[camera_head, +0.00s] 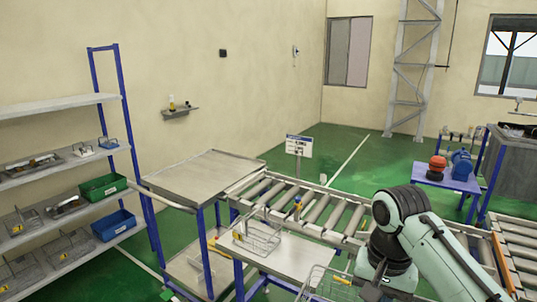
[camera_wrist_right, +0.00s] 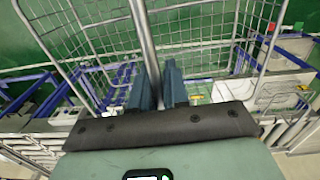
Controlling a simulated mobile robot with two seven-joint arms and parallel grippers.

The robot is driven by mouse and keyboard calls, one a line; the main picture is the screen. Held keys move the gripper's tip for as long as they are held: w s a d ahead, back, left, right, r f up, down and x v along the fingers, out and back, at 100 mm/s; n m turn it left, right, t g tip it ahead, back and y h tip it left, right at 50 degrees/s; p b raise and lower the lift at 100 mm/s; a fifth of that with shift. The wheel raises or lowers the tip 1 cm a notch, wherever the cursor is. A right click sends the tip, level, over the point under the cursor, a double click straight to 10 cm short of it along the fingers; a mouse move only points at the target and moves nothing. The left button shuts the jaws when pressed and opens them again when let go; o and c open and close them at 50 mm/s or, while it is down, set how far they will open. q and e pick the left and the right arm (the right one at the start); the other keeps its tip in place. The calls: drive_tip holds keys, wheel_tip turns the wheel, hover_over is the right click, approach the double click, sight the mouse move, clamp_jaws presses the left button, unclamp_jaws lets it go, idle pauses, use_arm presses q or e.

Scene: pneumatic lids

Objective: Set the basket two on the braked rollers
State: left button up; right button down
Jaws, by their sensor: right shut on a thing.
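My right gripper (camera_wrist_right: 158,86) is shut on the wire of a wire basket (camera_wrist_right: 215,35), whose mesh fills the top of the right wrist view. In the head view this basket (camera_head: 322,284) hangs at the bottom edge beside my right wrist, partly cut off, with a yellow tag. Another wire basket (camera_head: 262,240) with a yellow tag stands on a low steel table in front of the conveyor. I cannot read which basket is two. The roller conveyor (camera_head: 318,209) runs behind that table, with a small post on its near rail. My left gripper is out of view.
A sign (camera_head: 299,146) stands behind the conveyor. A bare steel table (camera_head: 210,176) adjoins its left end. Shelving (camera_head: 60,170) with bins and baskets is at left. More rollers (camera_head: 520,255) lie at right. My right arm hides part of the conveyor; its left rollers look free.

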drive_tip(key=w+f, duration=0.2)
drive_tip(key=f, duration=0.2)
drive_tip(key=w+f+n, duration=0.1)
drive_tip(key=w+f, duration=0.1)
drive_tip(key=f, duration=0.1)
drive_tip(key=w+a+f+n, duration=0.1)
drive_tip(key=w+f, duration=0.1)
drive_tip(key=f, duration=0.2)
drive_tip(key=shift+f, duration=0.3)
wheel_tip(320, 180, down, 24)
drive_tip(key=s+n, duration=0.1)
drive_tip(key=n, duration=0.2)
drive_tip(key=shift+s+a+f+n, duration=0.25)
drive_tip(key=shift+s+a+n, duration=0.1)
drive_tip(key=shift+a, duration=0.1)
